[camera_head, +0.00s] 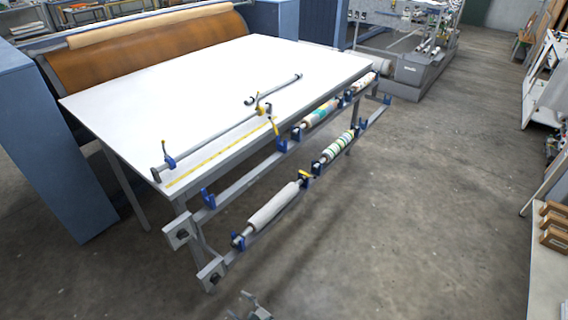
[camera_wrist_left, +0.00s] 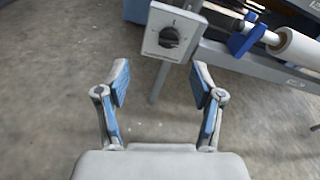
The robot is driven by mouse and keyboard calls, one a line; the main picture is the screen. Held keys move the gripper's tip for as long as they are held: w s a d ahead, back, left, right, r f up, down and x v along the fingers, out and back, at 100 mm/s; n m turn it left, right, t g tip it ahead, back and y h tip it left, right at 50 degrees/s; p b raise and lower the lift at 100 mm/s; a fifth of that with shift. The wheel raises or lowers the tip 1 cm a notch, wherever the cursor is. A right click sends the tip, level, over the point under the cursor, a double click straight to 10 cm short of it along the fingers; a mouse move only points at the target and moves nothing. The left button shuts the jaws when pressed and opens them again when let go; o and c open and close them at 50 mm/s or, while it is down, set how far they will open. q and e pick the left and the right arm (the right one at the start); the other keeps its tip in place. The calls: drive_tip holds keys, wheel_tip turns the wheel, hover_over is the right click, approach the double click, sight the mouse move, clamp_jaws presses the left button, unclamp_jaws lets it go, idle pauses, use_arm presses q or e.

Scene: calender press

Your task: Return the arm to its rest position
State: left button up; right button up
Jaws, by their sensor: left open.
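My left gripper (camera_head: 256,306) shows at the bottom edge of the head view, low in front of the calender press and apart from it. In the left wrist view, its two fingers (camera_wrist_left: 160,84) with blue pads are spread apart with nothing between them. Bare floor lies below the gripper. My right gripper is in neither view.
A white press table (camera_head: 205,95) carries a long metal bar. Its front rack holds rolls in blue brackets, including a plain roll (camera_head: 273,207). A bench with brown boxes (camera_head: 554,228) stands at right. The grey floor (camera_head: 420,210) between is clear.

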use_arm(q)
drive_tip(key=s+a+f+n+g+h, duration=0.25)
drive_tip(key=s+f, duration=0.35)
drive_tip(key=f, duration=0.3)
drive_tip(key=s+a+f+n+g+h, duration=0.1)
drive_tip(key=s+f+n+g+h, duration=0.25)
drive_tip(key=s+f, duration=0.35)
drive_tip(key=s+a+f+n+g+h, duration=0.1)
drive_tip(key=s+f+n+h, duration=0.2)
drive_tip(key=s+f+n, duration=0.2)
drive_tip(key=s+a+f+n+g+h+p, duration=0.1)
drive_tip(key=s+f+n+h, duration=0.3)
drive_tip(key=s+n, duration=0.5)
drive_tip(key=shift+s+a+f+n, duration=0.15)
drive_tip(key=shift+s+f+n, duration=0.25)
drive_tip(key=shift+s+f, duration=0.55)
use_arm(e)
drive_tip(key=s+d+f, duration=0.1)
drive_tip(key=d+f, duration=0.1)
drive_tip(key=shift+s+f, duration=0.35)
use_arm(q)
drive_tip(key=shift+s+a+r, duration=0.1)
drive_tip(key=shift+s+r, duration=0.05)
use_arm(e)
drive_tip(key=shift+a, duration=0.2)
use_arm(q)
drive_tip(key=shift+a, duration=0.1)
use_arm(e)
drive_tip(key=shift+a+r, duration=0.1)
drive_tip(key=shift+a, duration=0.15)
